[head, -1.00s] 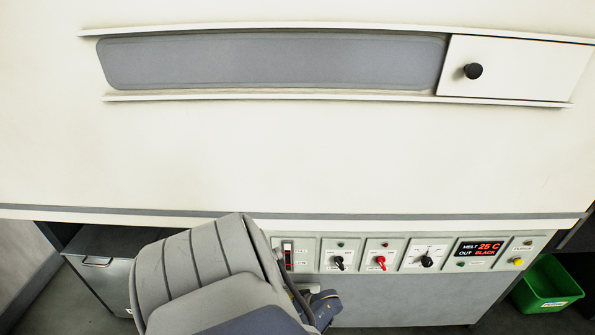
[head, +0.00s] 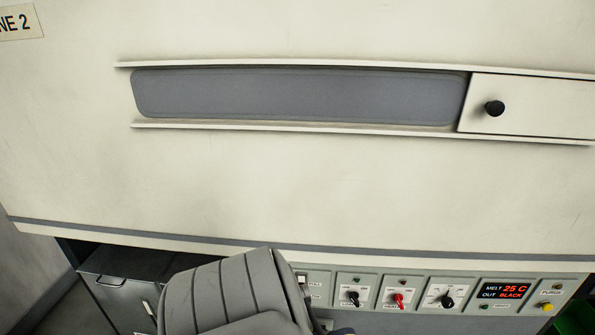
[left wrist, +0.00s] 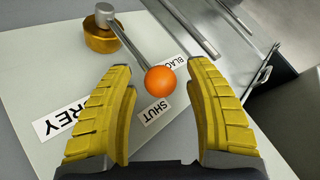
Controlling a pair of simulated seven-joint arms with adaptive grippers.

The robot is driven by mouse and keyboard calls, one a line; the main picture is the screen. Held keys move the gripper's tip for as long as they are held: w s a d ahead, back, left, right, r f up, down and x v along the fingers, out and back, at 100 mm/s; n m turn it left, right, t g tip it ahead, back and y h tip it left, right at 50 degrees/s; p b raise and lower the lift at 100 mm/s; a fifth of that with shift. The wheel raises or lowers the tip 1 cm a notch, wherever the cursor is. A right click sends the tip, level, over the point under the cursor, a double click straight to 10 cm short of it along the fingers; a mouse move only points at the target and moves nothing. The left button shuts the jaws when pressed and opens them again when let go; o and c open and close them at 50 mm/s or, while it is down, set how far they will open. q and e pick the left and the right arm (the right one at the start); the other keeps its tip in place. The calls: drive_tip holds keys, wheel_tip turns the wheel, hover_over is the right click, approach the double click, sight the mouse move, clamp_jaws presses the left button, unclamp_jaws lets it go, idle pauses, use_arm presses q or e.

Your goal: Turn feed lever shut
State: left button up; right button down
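The feed lever shows in the left wrist view as a grey rod (left wrist: 128,43) running from a brass pivot (left wrist: 101,36) to an orange ball knob (left wrist: 160,80). The knob is in front of the plate between the BLACK label (left wrist: 168,63) and the SHUT label (left wrist: 157,112); the lever partly hides the BLACK label. A GREY label (left wrist: 70,117) is at left. My left gripper (left wrist: 160,72) is open, its yellow fingers on either side of the knob with visible gaps. My right gripper is out of view.
A metal tray or channel (left wrist: 215,60) with rails lies beyond the plate. In the head view a control panel (head: 425,290) with switches and a lit display (head: 503,290) runs under the large cream housing (head: 300,190). A grey drawer box (head: 120,265) is at lower left.

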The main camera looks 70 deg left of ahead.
use_arm(q)
drive_tip(key=shift+d, duration=0.1)
drive_tip(key=shift+w+d+r, duration=0.3)
drive_tip(key=shift+w+d, duration=0.05)
drive_tip(key=v, duration=1)
drive_tip(key=shift+d+r, duration=0.15)
drive_tip(key=shift+r, duration=0.15)
drive_tip(key=shift+w, duration=0.15)
